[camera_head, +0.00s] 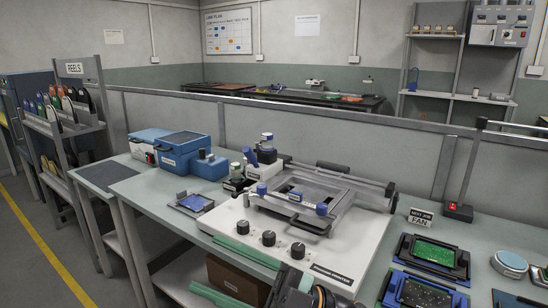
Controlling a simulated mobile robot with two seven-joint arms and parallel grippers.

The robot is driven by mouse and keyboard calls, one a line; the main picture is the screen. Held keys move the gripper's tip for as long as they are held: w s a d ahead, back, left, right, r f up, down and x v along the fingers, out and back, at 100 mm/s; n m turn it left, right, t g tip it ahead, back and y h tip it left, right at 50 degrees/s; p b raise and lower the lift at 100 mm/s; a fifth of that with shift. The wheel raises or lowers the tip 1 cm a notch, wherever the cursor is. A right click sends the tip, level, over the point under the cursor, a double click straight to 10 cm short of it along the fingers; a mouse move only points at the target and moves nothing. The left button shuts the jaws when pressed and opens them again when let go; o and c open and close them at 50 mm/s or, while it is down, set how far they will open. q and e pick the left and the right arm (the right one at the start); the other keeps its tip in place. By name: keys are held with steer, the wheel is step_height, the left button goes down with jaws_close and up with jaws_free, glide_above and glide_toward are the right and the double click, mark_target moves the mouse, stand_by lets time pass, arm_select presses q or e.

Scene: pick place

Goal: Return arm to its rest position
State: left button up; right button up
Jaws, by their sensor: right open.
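My right gripper (204,262) is at the bottom centre of the head view, in front of the bench's front edge. Its two long green fingers point left and stand wide apart, with nothing between them. Its dark wrist (290,290) is partly cut off by the bottom edge of the picture. The gripper overlaps the front of the white stencil printer (335,275) in the picture; I cannot tell how far apart they are. My left gripper is not in view.
The printer stands on the grey bench (135,190), with black knobs along its front. Blue boxes (183,150) stand left of it. A brown box (235,281) sits below.

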steer(key=w+d+f+m+t+h, duration=0.2)
steer(key=d+f+m+t+h, duration=0.35)
steer(key=f+m, duration=0.3)
steer(key=w+d+f+m+t+h, duration=0.1)
steer(key=d+f+m+t+h, duration=0.35)
steer(key=f+m+h, duration=0.35)
steer(key=w+d+f+m+t+h, duration=0.2)
steer(key=d+f+m+t+h, duration=0.15)
steer(key=f+m+t, duration=0.4)
steer(key=s+d+f+m+g+h, duration=0.15)
steer(key=s+d+f+g, duration=0.25)
steer(key=s+f, duration=0.5)
steer(key=s+d+f+n+g+h, duration=0.1)
steer(key=s+d+f+g+h, duration=0.35)
steer(key=f, duration=0.65)
arm_select(q)
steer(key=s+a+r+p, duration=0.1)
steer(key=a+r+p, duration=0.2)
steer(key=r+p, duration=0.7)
steer(key=p, duration=0.4)
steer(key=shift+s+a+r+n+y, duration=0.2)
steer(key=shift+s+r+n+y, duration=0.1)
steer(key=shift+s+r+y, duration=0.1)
arm_select(e)
step_height(320, 180, up, 12)
steer(key=s+d+m+y, duration=0.1)
steer(key=s, duration=0.1)
steer(key=shift+s+d+f, duration=0.2)
steer(key=shift+s+d, duration=0.05)
steer(key=shift+s, duration=0.15)
